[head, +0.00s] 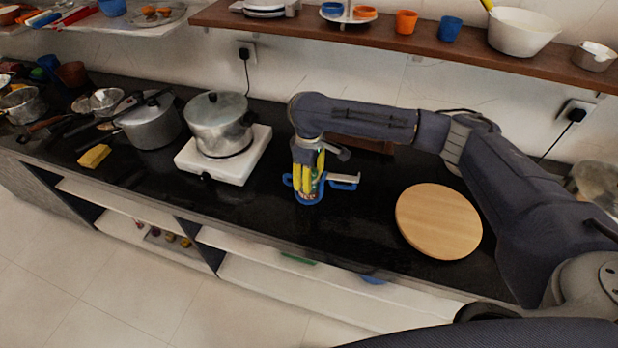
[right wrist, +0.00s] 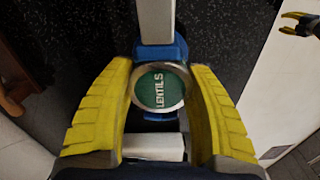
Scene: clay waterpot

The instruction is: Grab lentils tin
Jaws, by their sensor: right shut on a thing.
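The lentils tin shows in the right wrist view as a round green lid (right wrist: 161,89) with a silver rim, lettered LENTILS. My right gripper (right wrist: 162,95) is shut on it, one yellow finger on each side. In the head view the tin (head: 308,197) stands upright at or just above the black counter, its upper part hidden by my right gripper (head: 309,178). Blue and white parts (head: 344,182) stick out beside it. What they belong to is unclear. A small yellow-fingered gripper, seemingly my left one (right wrist: 290,23), shows at the right wrist view's upper right edge, fingers apart.
A round wooden board (head: 439,221) lies right of the tin. A silver pot (head: 218,124) stands on a white stove (head: 223,155) to the left, with another pot (head: 150,122) beyond. A brown shelf (head: 380,29) overhangs the back. The counter front near the tin is clear.

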